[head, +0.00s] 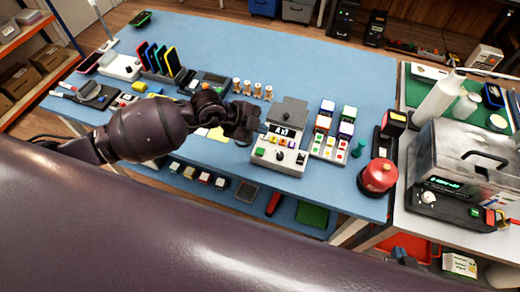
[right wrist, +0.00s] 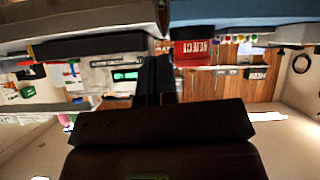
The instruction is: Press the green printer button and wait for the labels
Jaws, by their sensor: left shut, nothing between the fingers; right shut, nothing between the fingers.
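The grey label printer (head: 289,112) stands on the blue table, with a small lit display reading something like "A" and a digit. A green button (head: 260,152) is at the left of its front panel, beside a dark knob (head: 279,155) and other small buttons. My left gripper (head: 244,138) is shut and empty, just left of the printer and above the green button's side; I cannot tell whether it touches. My right gripper (right wrist: 154,80) is shut and empty in the right wrist view, away from the printer. It does not show in the head view.
A rack with label rolls and coloured buttons (head: 330,148) stands right of the printer. Phones in a stand (head: 160,60) are at the left. A grey machine (head: 460,165) stands on the right-hand table. The far table middle is clear.

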